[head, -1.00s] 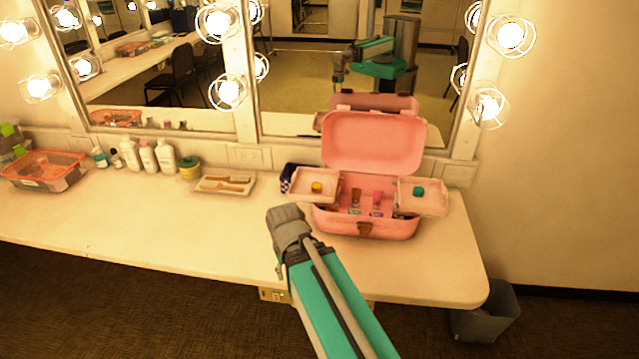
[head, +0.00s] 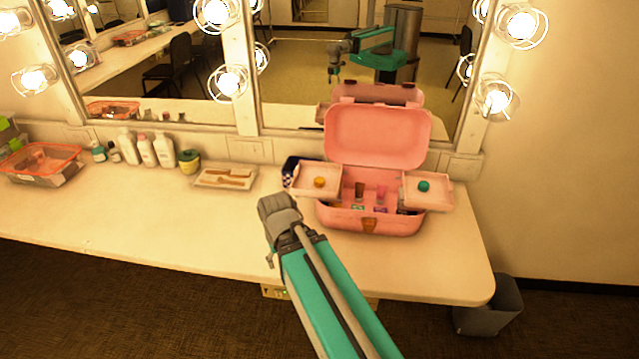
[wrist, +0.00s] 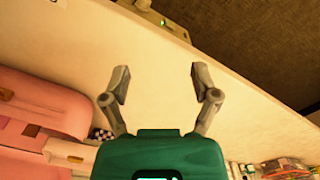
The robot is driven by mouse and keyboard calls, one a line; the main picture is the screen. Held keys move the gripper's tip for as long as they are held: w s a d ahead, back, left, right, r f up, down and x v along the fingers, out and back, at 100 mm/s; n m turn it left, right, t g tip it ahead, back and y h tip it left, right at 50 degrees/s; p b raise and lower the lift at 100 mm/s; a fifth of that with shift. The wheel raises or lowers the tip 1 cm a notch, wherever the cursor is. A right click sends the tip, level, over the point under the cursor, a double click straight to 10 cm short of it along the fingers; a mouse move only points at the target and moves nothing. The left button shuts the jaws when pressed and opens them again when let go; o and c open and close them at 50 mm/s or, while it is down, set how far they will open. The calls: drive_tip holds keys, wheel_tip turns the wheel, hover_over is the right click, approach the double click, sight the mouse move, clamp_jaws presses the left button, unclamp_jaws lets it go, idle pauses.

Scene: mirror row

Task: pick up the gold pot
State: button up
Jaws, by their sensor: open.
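The gold pot (head: 319,182) is a small round yellow-orange piece in the left raised tray (head: 300,191) of an open pink case (head: 380,142). My gripper (wrist: 160,82) is open in the wrist view, its two fingers apart with only bare counter between them. In the head view my wrist hangs over the counter, in front and to the left of the case, apart from the pot. The fingers are mostly hidden there behind my own wrist. The pink case also fills the left of the wrist view (wrist: 45,100); I cannot make out the pot there for sure.
A green pot (head: 424,187) sits in the case's right tray. A dark patterned item (head: 289,168) stands close behind the left tray. A shallow tray with brushes (head: 224,178), several bottles (head: 147,151) and an orange-rimmed bin (head: 40,165) line the back. The front counter is clear.

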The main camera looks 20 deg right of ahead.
drive_tip(key=shift+o, duration=0.2)
drive_tip(key=w+d+m+h+b, duration=0.1)
drive_tip(key=w+d+m+h, duration=0.2)
drive_tip(key=w, duration=0.3)
drive_tip(key=shift+w+d+f+m, duration=0.2)
drive_tip(key=shift+d+f+m, duration=0.05)
drive_tip(key=shift+d+m, duration=0.2)
drive_tip(key=w+d+r+m+h+b, duration=0.1)
drive_tip(key=w+d+r+m+h, duration=0.1)
drive_tip(key=w, duration=0.4)
drive_tip(key=w+d+r+m+t+h+b, duration=0.1)
drive_tip(key=w+d+r+m+h, duration=0.1)
drive_tip(key=w+m+h, duration=0.2)
drive_tip(key=w+d+r+m+t+h+b, duration=0.1)
drive_tip(key=w+d+r+m+h, duration=0.2)
drive_tip(key=w+m, duration=0.2)
drive_tip(key=w, duration=0.2)
drive_tip(key=shift+w+m, duration=0.3)
drive_tip(key=shift+m, duration=0.05)
drive_tip(key=shift+f, duration=0.1)
drive_tip(key=b, duration=0.3)
approach(320, 179)
drive_tip(key=shift+d+f, duration=0.95)
drive_tip(key=shift+d, duration=0.15)
drive_tip(key=shift+w+d+f+b, duration=0.2)
drive_tip(key=shift+d+b, duration=0.25)
drive_tip(key=shift+d, duration=0.35)
